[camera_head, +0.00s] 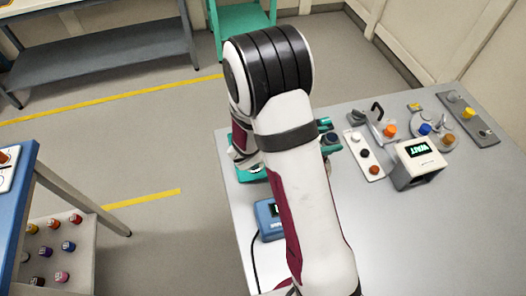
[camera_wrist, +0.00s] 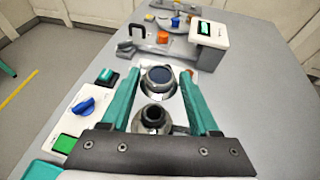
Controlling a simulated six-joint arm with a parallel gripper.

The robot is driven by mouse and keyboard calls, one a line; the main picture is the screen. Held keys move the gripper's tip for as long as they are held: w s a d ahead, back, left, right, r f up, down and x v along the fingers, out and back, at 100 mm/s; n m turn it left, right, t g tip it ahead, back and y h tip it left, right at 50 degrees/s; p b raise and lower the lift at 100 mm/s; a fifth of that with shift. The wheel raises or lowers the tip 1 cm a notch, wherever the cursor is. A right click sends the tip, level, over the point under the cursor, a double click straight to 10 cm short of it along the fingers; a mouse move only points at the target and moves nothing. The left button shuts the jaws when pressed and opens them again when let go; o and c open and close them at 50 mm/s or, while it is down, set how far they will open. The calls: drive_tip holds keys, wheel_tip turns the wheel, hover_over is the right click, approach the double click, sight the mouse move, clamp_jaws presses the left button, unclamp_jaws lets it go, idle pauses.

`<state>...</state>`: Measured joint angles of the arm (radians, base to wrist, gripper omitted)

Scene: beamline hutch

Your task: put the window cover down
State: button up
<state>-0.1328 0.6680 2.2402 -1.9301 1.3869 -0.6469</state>
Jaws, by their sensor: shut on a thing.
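My gripper (camera_wrist: 161,74) is shut on a round grey piece with a dark blue face (camera_wrist: 159,76), which appears to be the window cover. Its rim sits between the teal fingertips in the wrist view. In the head view my arm hides most of the gripper; the teal fingertips (camera_head: 326,133) and a dark round face show just right of the arm, over the grey table (camera_head: 430,235). A grey round part with a black knob (camera_wrist: 153,116) shows between the fingers, nearer the palm. I cannot tell whether the cover touches anything beneath it.
Right of the fingertips is a plate with white, black and red knobs (camera_head: 364,154). Beyond are a black-handled piece (camera_head: 378,112), a display box reading WAIT (camera_head: 418,162) and more fixtures. A blue-knob panel (camera_wrist: 84,108) lies left of the gripper. The table's front right is clear.

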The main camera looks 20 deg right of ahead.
drive_tip(key=w+a+f+n+t+y, duration=0.1)
drive_tip(key=w+a+f+t, duration=0.1)
drive_tip(key=w+a, duration=0.2)
drive_tip(key=w+a+f+n+t, duration=0.1)
drive_tip(key=w+a+f+n, duration=0.1)
drive_tip(key=w+a, duration=0.2)
drive_tip(key=w+a+f+n+t+y, duration=0.1)
drive_tip(key=w+a, duration=0.3)
drive_tip(key=a, duration=0.5)
drive_tip(key=shift+w+a+f+n+t+y, duration=0.15)
drive_tip(key=shift+f+n+t, duration=0.15)
drive_tip(key=shift+n+t, duration=0.1)
drive_tip(key=shift+w+a+f+n+t+y, duration=0.1)
drive_tip(key=shift+a+f+n+t+y, duration=0.05)
drive_tip(key=shift+f+n+t, duration=0.2)
drive_tip(key=shift+w+a+f, duration=0.1)
drive_tip(key=shift+a+f, duration=0.05)
drive_tip(key=shift+f, duration=0.95)
drive_tip(key=shift+w+a+f, duration=0.1)
drive_tip(key=shift+f, duration=0.95)
drive_tip(key=o, duration=1.1)
drive_tip(key=shift+f, duration=0.1)
